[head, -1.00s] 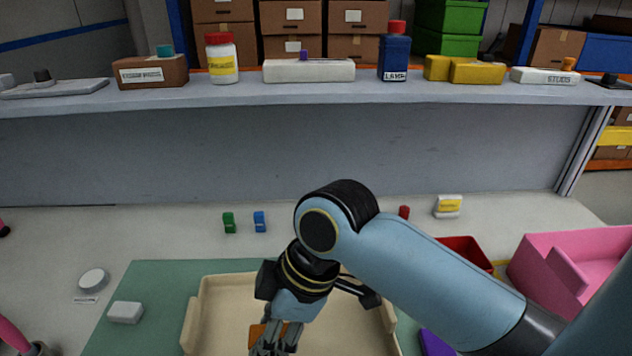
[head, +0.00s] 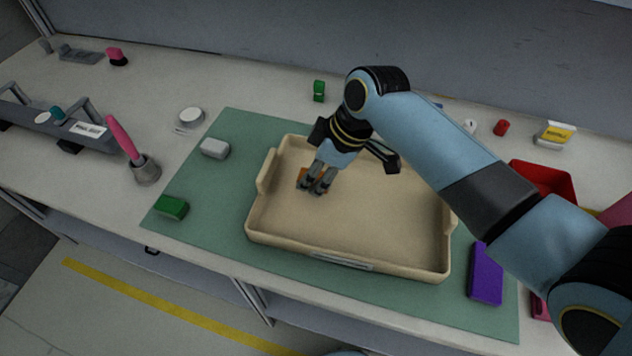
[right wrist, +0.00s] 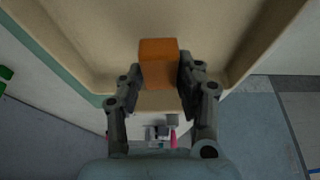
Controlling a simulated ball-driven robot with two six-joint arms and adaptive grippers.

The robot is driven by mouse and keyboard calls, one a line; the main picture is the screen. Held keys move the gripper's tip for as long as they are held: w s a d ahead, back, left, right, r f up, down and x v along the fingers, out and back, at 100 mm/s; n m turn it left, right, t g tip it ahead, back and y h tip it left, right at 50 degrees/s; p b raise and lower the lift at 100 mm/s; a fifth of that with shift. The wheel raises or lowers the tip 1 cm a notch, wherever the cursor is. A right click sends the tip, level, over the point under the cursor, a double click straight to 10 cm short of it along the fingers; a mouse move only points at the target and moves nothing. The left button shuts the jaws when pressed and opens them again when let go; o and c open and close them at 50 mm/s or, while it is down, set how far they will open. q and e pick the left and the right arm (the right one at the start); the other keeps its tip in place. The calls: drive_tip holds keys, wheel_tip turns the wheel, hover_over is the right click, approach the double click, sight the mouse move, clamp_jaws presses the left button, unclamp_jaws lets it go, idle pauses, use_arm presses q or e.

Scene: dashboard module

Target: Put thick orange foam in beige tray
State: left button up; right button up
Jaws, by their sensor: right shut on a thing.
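In the right wrist view the orange foam (right wrist: 158,62) sits between the two fingertips. My right gripper (head: 316,187) is shut on it, pointing down inside the outline of the beige tray (head: 350,249). The beige tray also fills the upper part of the right wrist view (right wrist: 75,45). I cannot tell whether the foam touches the tray floor. My left gripper is not in view.
The tray lies on a green mat (head: 215,237). A white block (head: 214,148), green block (head: 171,208) and purple block (head: 486,274) lie around it. A red bin (head: 545,178) is at the right. A cup with a pink-handled tool (head: 145,170) stands left.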

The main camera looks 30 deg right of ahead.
drive_tip(key=shift+f, duration=2)
drive_tip(key=shift+f, duration=0.15)
drive_tip(key=o, duration=0.7)
drive_tip(key=shift+o, duration=0.2)
drive_tip(key=v, duration=1.2)
drive_tip(key=shift+p, duration=0.3)
